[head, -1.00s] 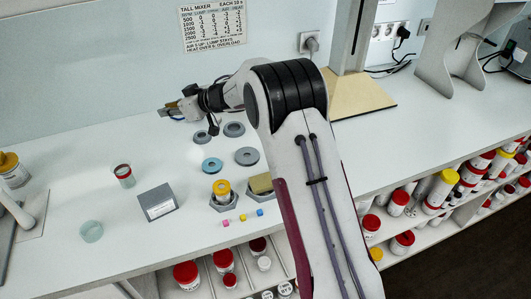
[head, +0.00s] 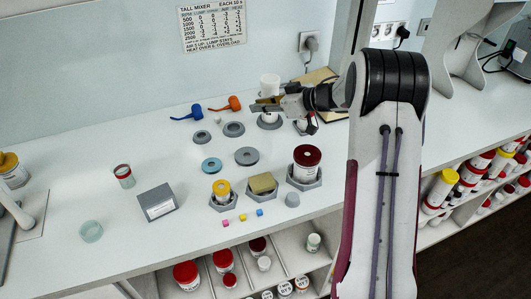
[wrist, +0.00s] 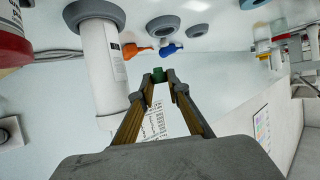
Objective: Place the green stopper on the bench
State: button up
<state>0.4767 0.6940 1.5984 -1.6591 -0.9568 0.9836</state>
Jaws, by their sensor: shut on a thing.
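The green stopper (wrist: 158,74) is pinched between the fingertips of my gripper (wrist: 160,82) in the wrist view, which looks upside down. My gripper (head: 257,105) also shows in the head view, raised above the back of the bench (head: 120,225) and pointing left. There the stopper is too small or hidden to make out. A tall white cylinder (head: 269,84) stands in a grey ring (head: 270,124) close to my gripper. In the wrist view the white cylinder (wrist: 105,65) is just left of the fingers; I cannot tell if they touch.
Blue (head: 187,113) and orange (head: 226,105) objects lie along the back. Grey rings (head: 233,129), a blue ring (head: 211,165) and a dark-red-lidded jar (head: 306,161) occupy the middle. A grey block (head: 158,202) stands left. Bare bench lies back left and along the front.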

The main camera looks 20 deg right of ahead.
jog(key=s+d+m, duration=0.1)
jog(key=s+d, duration=1.4)
jog(key=d, duration=0.1)
jog(key=shift+r+t+h, duration=0.3)
jog(key=shift+h, duration=0.1)
jog(key=shift+d, duration=0.1)
send_over(327, 153)
jog(key=shift+s+f, duration=0.1)
jog(key=shift+f, duration=3.05)
jog(key=shift+f, duration=1.85)
jog(key=shift+f, duration=0.1)
